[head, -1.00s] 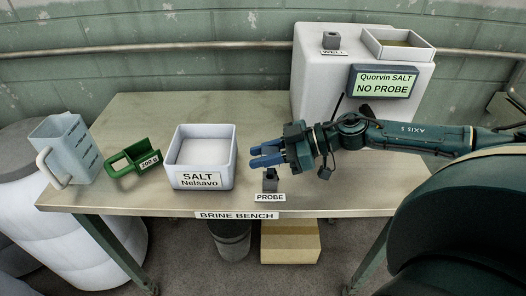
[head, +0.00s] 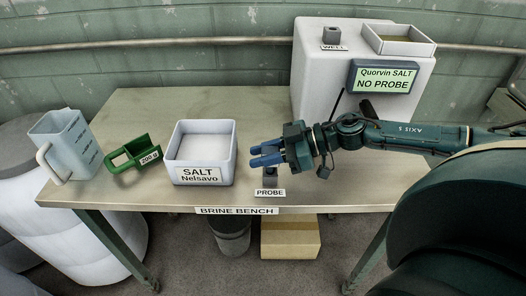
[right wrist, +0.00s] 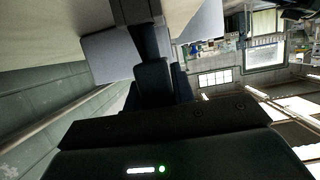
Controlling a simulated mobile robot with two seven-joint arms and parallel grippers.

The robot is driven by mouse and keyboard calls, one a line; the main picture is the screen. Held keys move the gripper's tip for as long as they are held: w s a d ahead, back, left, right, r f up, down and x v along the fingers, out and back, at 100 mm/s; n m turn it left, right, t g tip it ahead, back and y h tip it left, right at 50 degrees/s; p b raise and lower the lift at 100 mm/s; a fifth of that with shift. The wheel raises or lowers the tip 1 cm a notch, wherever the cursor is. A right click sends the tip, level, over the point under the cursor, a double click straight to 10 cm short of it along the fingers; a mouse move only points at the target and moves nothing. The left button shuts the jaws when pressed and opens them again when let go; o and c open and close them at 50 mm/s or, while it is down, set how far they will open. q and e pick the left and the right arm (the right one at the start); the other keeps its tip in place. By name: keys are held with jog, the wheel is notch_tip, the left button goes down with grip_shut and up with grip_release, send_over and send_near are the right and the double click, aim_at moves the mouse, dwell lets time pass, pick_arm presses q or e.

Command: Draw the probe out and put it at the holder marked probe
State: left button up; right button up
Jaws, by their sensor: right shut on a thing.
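My right gripper (head: 268,155) has blue fingers pointing left, just above the dark holder (head: 270,180) at the bench's front edge. A label reading PROBE (head: 269,193) is in front of that holder. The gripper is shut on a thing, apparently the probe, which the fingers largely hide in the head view. The right wrist view shows dark finger parts (right wrist: 153,85), and the held thing is hard to make out there. I cannot tell whether it is seated in the holder. The display (head: 384,77) reads NO PROBE. My left gripper is not in view.
The white machine (head: 312,85) with a dark WELL holder (head: 333,37) stands behind my right arm.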

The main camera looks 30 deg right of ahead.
aim_at(263, 149)
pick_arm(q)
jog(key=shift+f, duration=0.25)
pick_arm(e)
jog(key=shift+f, duration=1.3)
jog(key=o, duration=1)
jog(key=shift+o, duration=0.2)
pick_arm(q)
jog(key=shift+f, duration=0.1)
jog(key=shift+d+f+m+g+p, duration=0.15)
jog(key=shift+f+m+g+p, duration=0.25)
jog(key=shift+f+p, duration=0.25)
pick_arm(e)
notch_tip(263, 149, up, 10)
